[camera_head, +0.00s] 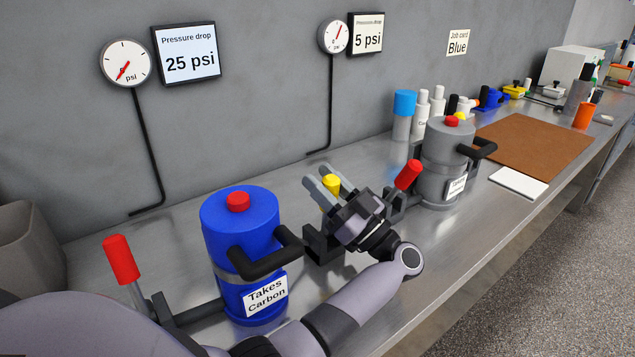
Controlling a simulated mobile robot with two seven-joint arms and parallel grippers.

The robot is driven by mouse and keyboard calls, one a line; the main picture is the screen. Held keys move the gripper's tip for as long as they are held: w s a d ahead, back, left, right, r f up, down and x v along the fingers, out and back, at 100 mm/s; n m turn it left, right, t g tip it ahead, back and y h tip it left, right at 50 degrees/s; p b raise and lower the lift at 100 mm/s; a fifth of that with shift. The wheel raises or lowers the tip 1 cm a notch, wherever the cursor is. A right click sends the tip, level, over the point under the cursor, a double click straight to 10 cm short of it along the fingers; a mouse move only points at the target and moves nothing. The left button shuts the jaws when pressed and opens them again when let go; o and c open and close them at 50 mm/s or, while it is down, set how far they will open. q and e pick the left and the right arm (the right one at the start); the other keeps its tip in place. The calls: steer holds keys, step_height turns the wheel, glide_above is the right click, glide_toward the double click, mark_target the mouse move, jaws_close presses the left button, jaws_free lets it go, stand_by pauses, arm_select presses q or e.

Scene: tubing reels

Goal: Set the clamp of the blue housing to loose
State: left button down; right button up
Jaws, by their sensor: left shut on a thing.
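The blue housing (240,220) stands upright on the steel bench, with a red knob on top, a black side handle and a label reading "Takes Carbon". A red-handled lever (121,259) stands nearly upright at its left, by a black bracket. A black block (322,243) sits close to its right side. My left gripper (324,183) is over this block, shut on a yellow knob (331,185), with its fingers pointing up and left. The gripper hides the knob's lower part and how it joins the block. My right gripper is not in view.
A grey housing (447,150) with a red lever (407,175) stands to the right. Two gauges and displays on the wall read 25 psi (187,54) and 5 psi (367,33). A job card (458,43) reads Blue.

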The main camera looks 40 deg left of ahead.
arm_select(q)
steer(key=shift+s+d+y, duration=0.1)
steer(key=shift+d+y, duration=0.2)
steer(key=shift+d, duration=0.05)
steer(key=c, duration=0.8)
jaws_free()
steer(key=shift+f, duration=0.1)
